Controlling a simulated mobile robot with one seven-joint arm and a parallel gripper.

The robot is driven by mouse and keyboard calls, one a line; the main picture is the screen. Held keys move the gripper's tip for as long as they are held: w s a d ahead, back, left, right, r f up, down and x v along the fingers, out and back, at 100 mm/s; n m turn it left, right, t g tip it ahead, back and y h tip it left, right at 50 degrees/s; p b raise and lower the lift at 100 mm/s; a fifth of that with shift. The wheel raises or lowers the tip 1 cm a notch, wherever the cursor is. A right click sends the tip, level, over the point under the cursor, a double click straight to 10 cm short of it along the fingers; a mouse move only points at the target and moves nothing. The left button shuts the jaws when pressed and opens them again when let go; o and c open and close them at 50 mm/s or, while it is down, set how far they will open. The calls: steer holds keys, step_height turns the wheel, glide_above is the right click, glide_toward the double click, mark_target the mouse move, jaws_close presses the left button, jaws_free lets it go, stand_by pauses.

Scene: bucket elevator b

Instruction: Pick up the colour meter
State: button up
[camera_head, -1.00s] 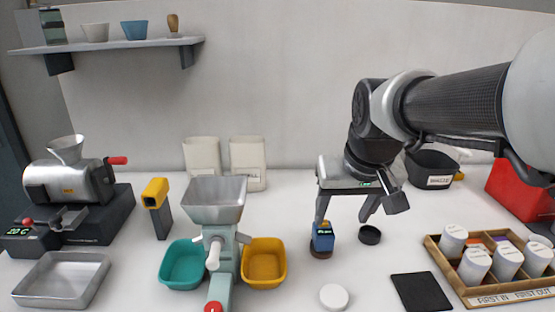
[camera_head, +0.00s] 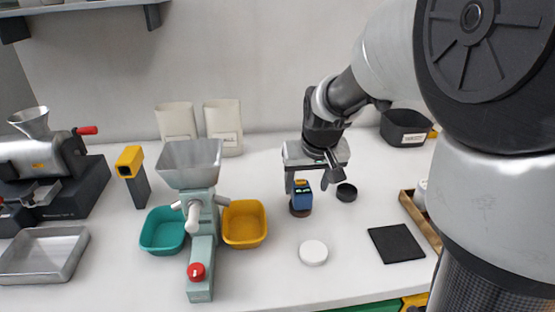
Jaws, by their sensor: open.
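A small blue block-shaped device, which looks like the colour meter (camera_head: 302,194), stands upright on a round brown base or disc on the white table. My gripper (camera_head: 307,184) points down from above it and is open. One finger shows just left of the device and the other to its right, near its top. The device sits between the fingers as seen from here, but I cannot tell whether either finger touches it or how they line up in depth. The lower ends of the fingers are partly hard to make out.
A black round cap (camera_head: 346,192) lies close on the right, a white disc (camera_head: 313,253) in front, and a black mat (camera_head: 396,243) at right front. A green mill (camera_head: 200,255) with teal (camera_head: 163,230) and yellow (camera_head: 244,224) bins stands left. My arm hides much of the right side.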

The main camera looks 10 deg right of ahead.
mark_target(302, 188)
steer(key=x, duration=0.3)
steer(key=b+x, duration=0.1)
steer(key=x, duration=0.1)
steer(key=shift+w+a+r, duration=0.1)
steer(key=shift+w+a, duration=0.2)
jaws_close()
